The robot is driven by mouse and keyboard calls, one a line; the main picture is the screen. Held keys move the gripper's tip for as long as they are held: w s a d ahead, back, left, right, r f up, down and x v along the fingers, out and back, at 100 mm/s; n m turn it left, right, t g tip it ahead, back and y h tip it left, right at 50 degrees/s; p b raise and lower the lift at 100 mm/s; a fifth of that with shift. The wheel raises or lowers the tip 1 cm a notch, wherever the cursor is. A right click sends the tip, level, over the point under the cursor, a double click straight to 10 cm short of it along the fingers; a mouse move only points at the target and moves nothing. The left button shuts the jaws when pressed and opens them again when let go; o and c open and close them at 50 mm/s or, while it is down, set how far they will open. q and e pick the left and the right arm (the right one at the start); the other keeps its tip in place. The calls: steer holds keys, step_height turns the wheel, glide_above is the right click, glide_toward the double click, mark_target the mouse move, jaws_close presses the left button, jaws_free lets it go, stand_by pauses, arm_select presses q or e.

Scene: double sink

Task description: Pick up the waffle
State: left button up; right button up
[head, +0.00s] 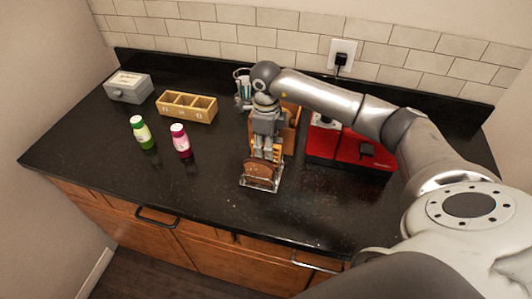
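A brown, rounded piece that looks like the waffle (259,172) stands upright in a small clear holder (247,184) near the middle of the counter. My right gripper (268,156) points down just above and behind it, its fingertips at the top of the holder. Yellow-orange edges show between and beside the fingers, too small to identify. Whether the fingers are open or closed on anything is unclear. My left gripper is out of view.
Green (142,133) and pink (181,141) bottles stand left of the holder. A wooden divided box (187,107) and a grey box (128,87) sit behind them. A red appliance (345,148) stands to the right, partly under my arm. The front left counter is clear.

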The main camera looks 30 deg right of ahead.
steer(key=c, duration=0.5)
steer(key=shift+r, duration=0.1)
